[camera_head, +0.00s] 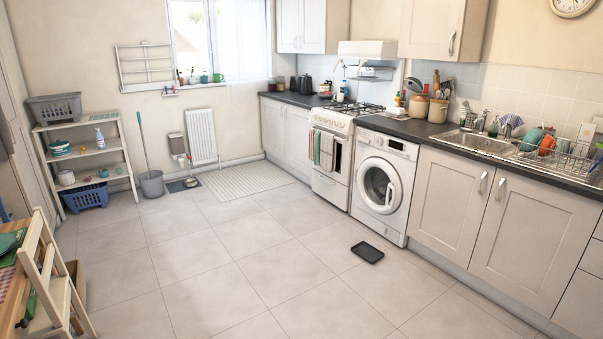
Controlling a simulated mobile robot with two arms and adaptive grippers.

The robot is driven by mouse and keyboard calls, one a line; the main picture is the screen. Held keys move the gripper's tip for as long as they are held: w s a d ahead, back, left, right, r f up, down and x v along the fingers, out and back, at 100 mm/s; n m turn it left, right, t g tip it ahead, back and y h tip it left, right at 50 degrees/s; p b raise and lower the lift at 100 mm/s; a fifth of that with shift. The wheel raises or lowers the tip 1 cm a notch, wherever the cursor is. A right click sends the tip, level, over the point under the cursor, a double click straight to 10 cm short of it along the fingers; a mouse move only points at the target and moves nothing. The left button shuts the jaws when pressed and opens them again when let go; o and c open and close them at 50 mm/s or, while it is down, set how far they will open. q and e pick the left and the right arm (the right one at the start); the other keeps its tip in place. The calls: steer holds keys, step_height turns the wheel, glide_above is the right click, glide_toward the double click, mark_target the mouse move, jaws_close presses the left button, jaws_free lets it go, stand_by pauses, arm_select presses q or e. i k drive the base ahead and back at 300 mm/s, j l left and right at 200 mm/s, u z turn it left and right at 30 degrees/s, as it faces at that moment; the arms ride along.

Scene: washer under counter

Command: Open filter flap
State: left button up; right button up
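The white washing machine (384,185) stands under the dark counter, right of the white cooker. Its round door (380,186) looks closed. The filter flap is too small to make out; the lower front panel (376,222) of the machine shows as a plain white strip below the door. A small black tray (367,252) lies on the floor just in front of the machine. Neither of my grippers is in view.
The tiled floor (230,270) is wide and clear in the middle. A white stepladder (50,270) and wooden table stand at the lower left. Shelves (88,150) and a mop bucket (151,184) stand at the back left. Cupboards (450,205) flank the machine on the right.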

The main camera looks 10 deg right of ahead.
mark_target(387, 231)
steer(key=i, duration=0.85)
steer(key=i+l+z, duration=0.15)
steer(key=i, duration=0.7)
steer(key=i+j, duration=0.1)
steer(key=i, duration=0.75)
steer(key=i+z, duration=0.15)
steer(key=i, duration=0.75)
steer(key=i+j, duration=0.15)
steer(key=i, duration=0.7)
steer(key=l+z, duration=0.05)
